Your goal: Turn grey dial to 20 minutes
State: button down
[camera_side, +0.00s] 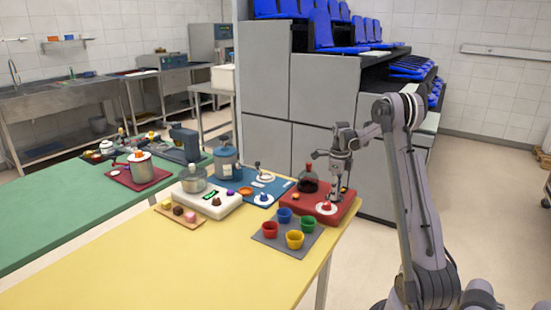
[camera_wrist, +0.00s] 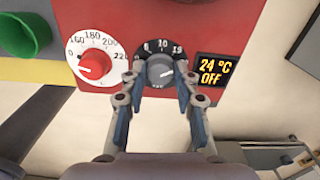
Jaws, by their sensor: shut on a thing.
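The grey dial (camera_wrist: 160,71) sits on a black round scale with white numbers, on a red panel (camera_wrist: 210,22). The numbers 10 and 15 show at its top and right; its lower part is partly hidden by my fingers. My gripper (camera_wrist: 161,84) is shut on the grey dial, with one finger on each side of it. In the side view my gripper (camera_side: 337,190) reaches down to the red unit (camera_side: 345,205) at the right end of the yellow table; the grey dial cannot be made out there.
A red dial (camera_wrist: 94,65) on a white scale lies left of the grey dial. A display (camera_wrist: 215,70) to the right reads 24 °C OFF. A green cup (camera_wrist: 22,35) is at the upper left. Several coloured cups stand on a grey mat (camera_side: 271,241) beside the red unit.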

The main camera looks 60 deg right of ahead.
jog(key=shift+f+m, duration=0.1)
jog(key=shift+m, duration=0.9)
jog(key=c, duration=1)
grip_release()
notch_tip(320, 180, up, 12)
jog(key=shift+r, duration=0.1)
